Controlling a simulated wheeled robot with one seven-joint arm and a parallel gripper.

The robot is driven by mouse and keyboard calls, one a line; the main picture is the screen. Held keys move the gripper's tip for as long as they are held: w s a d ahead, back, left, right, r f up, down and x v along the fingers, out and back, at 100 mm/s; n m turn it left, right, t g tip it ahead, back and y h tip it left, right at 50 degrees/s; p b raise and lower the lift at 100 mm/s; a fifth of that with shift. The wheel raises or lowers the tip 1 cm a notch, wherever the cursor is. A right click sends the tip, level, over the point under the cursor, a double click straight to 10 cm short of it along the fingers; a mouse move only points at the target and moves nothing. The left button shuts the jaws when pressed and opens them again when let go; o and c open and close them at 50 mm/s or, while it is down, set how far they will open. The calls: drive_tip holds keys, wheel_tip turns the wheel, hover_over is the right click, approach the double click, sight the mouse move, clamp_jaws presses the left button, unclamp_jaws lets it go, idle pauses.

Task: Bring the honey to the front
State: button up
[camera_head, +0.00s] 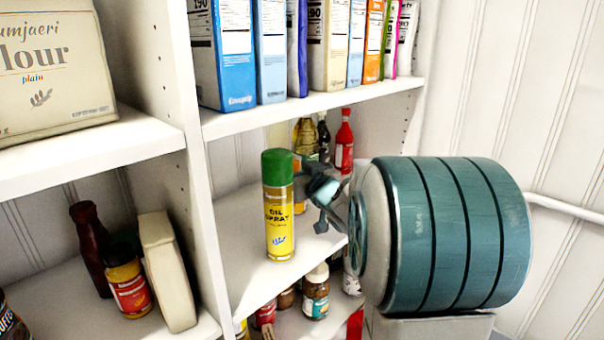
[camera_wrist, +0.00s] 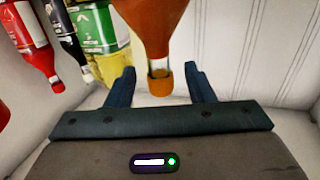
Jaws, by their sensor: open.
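An amber bottle with an orange cap, which looks like the honey (camera_wrist: 153,28), is at the top centre of the wrist view and appears upside down there. My gripper (camera_wrist: 160,70) is open, with one finger on each side of the bottle's neck and cap. Gaps show on both sides, so the fingers appear not to touch it. In the head view my gripper (camera_head: 318,190) reaches over the middle shelf behind the oil spray can. Only a sliver of orange shows there behind the can, and I cannot tell if it is the honey.
The oil spray can (camera_head: 279,215) with a green cap stands at the shelf front, close to my gripper. A red bottle (camera_head: 344,142) and green-labelled bottle (camera_wrist: 98,35) stand at the back. Boxes (camera_head: 272,50) fill the shelf above. Jars (camera_head: 316,292) stand below.

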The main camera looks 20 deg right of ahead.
drive_tip(key=shift+w, duration=0.6)
clamp_jaws()
drive_tip(key=shift+s, duration=0.1)
